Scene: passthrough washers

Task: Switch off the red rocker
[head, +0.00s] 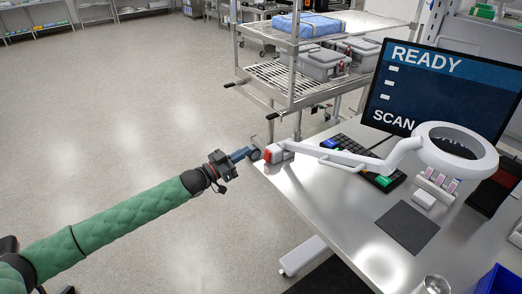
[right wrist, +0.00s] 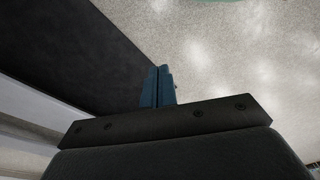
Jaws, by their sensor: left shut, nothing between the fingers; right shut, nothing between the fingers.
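The red rocker (head: 267,155) shows as a small red patch at the clamp end of the white magnifier lamp (head: 345,158), at the table's left corner. Whether it is on or off is too small to tell. My left gripper (head: 250,152) reaches in from the left with its blue fingers shut and empty. Its tips are just left of the red rocker; I cannot tell whether they touch it. My right gripper (right wrist: 158,88) shows only in the right wrist view, its blue fingers shut and empty, over a dark surface and pale floor.
The metal table (head: 345,225) carries a keyboard (head: 345,143), a dark mat (head: 407,227) and a monitor (head: 440,85) reading READY. A steel cart (head: 290,85) with grey cases stands behind. The floor to the left is clear.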

